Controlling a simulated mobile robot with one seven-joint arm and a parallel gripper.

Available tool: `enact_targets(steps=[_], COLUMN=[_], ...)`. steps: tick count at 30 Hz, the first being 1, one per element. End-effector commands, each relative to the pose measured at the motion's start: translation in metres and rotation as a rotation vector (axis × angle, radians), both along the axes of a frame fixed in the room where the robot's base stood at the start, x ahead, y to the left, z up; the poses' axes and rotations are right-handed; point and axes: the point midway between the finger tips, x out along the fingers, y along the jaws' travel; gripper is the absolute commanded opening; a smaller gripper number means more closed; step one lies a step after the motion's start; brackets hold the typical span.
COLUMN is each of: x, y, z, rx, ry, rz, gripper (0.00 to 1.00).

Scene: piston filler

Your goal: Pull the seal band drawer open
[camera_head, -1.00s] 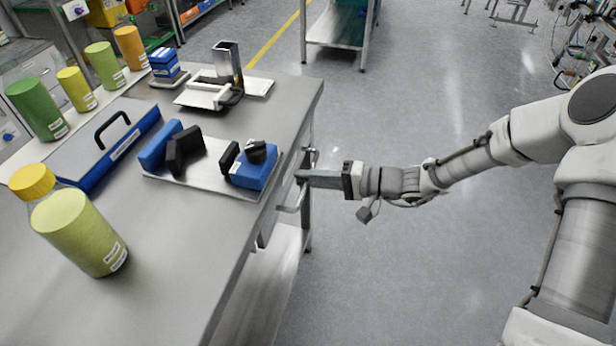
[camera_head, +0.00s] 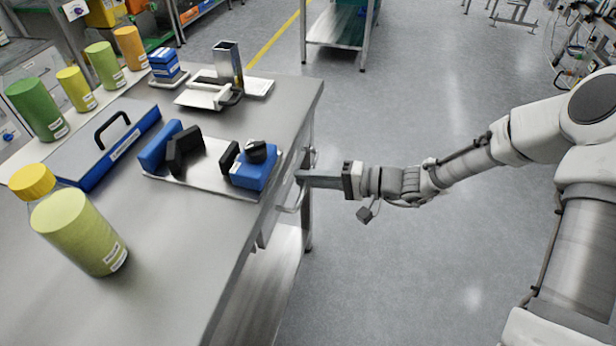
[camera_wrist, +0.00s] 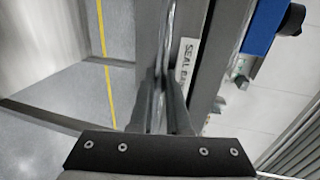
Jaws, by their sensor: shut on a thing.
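The seal band drawer sits under the bench top on its right side. My gripper (camera_head: 302,178) reaches in from the right at the handle. In the wrist view my gripper (camera_wrist: 160,122) is shut on the handle bar (camera_wrist: 166,45), which runs between the two fingers. The exact contact is partly hidden by the fingers.
The bench top (camera_head: 190,250) carries a grey tray (camera_head: 205,177) with blue and black parts, a blue case (camera_head: 105,150) and several coloured cylinders. The floor (camera_head: 400,260) right of the bench is clear.

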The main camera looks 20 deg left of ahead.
Motion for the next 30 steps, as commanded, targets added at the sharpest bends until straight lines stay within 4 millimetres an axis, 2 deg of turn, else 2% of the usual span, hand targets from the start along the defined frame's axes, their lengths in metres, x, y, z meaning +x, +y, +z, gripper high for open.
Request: enact_targets(steps=[11, 17, 23, 30], x=[0.0, 0.001, 0.006, 0.013], y=[0.0, -0.013, -0.049, -0.112], z=[0.0, 0.0, 0.0, 0.0], rx=[0.0, 0.0, -0.001, -0.001], ry=[0.0, 0.0, 0.0, 0.0], rz=[0.0, -0.001, -0.004, -0.006], gripper=[0.0, 0.0, 0.0, 0.0])
